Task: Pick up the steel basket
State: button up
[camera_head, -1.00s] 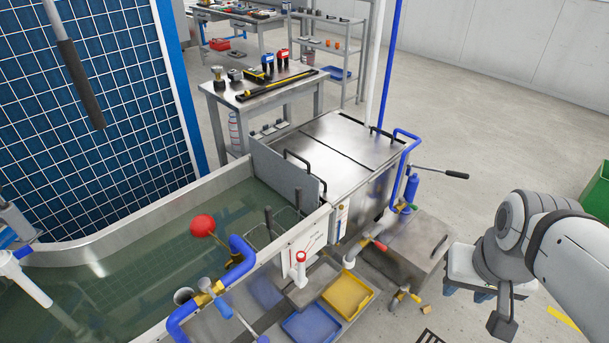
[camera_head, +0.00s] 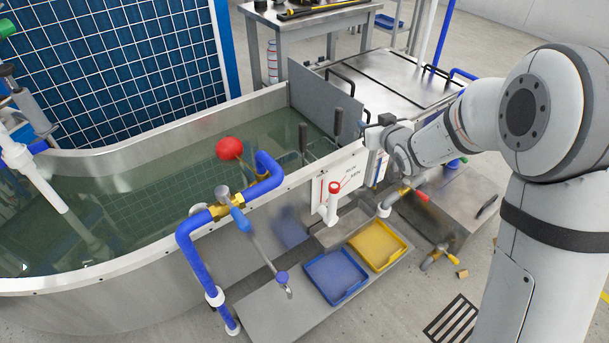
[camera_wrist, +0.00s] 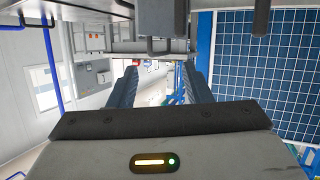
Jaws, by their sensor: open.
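The steel basket (camera_head: 303,137) sits in the water at the right end of the tank in the head view. Its two dark upright handles and some thin wire show above the water; its lower part is hard to make out. My gripper (camera_head: 364,127) is just right of the right-hand handle, above the tank's front rim, and looks apart from it. In the wrist view my gripper (camera_wrist: 160,78) has its two dark fingers spread with nothing between them. Dark upright shapes at the top of that view may be the basket's handles; I cannot tell.
A grey divider plate (camera_head: 325,98) stands behind the basket. A red float ball (camera_head: 229,149) and blue pipe (camera_head: 205,228) are left of it. A steel-topped cabinet (camera_head: 395,85) is to the right. A blue tray (camera_head: 335,277) and yellow tray (camera_head: 378,245) lie below the tank front.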

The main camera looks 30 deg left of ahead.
aim_at(299, 137)
jog(key=s+a+f+n+g+y+b, duration=0.1)
jog(key=a+f+y, duration=0.1)
jog(key=a+f, duration=0.1)
jog(key=s+a+f+n+y+b, duration=0.1)
jog(key=a+f+y+b, duration=0.1)
jog(key=a+f, duration=0.2)
jog(key=s+a+f+n+g+y+b, duration=0.1)
jog(key=s+a+f+y, duration=0.1)
jog(key=a+f, duration=0.2)
jog(key=shift+s+a+n+g+y, duration=0.1)
jog(key=shift+a+n+g+y, duration=0.25)
jog(key=shift+a, duration=1.4)
jog(key=b+x, duration=0.2)
jog(key=x, duration=0.5)
jog(key=shift+s+a, duration=0.1)
jog(key=shift+a, duration=0.25)
jog(key=shift+c, duration=0.4)
grip_shut()
